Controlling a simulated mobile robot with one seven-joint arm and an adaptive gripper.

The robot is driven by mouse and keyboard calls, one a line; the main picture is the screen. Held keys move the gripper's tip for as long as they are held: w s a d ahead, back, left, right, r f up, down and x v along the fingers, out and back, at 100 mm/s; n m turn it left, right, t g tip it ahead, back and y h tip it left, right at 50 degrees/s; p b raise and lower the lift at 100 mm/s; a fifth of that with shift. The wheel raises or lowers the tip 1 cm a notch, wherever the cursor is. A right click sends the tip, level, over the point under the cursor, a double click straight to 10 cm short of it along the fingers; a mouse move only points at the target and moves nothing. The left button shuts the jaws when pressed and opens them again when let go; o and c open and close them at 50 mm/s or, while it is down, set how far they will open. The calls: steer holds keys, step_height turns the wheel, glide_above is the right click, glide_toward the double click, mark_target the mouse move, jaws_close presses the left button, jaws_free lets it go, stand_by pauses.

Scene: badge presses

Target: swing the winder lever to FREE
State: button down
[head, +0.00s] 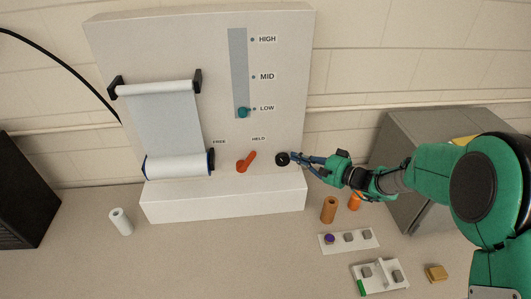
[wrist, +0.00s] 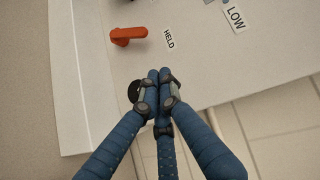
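The orange-red winder lever (head: 246,161) is on the front of the white panel. Its handle tilts up and right, toward the HELD label (head: 259,139); the FREE label (head: 219,142) is up and left of it. In the wrist view the lever (wrist: 128,36) lies above and left of my fingertips, beside the HELD label (wrist: 169,38). My gripper (head: 293,157) is right of the lever, close to a black knob (head: 282,159). In the wrist view my gripper's blue fingers (wrist: 160,78) are together with nothing seen between them, and partly cover the knob (wrist: 133,90). Contact with the knob is unclear.
A teal slider (head: 243,112) sits at LOW. A white roll (head: 178,166) with film is left of the lever. A white roll (head: 120,221), a brown cylinder (head: 329,209) and white trays (head: 348,240) are on the table. A grey box (head: 402,135) stands behind my arm.

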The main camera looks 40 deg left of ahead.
steer(key=s+a+f, duration=0.1)
steer(key=a, duration=0.5)
steer(key=s+a+f, duration=0.1)
steer(key=a, duration=0.5)
steer(key=shift+s+a+f, duration=0.3)
steer(key=shift+s+f, duration=0.05)
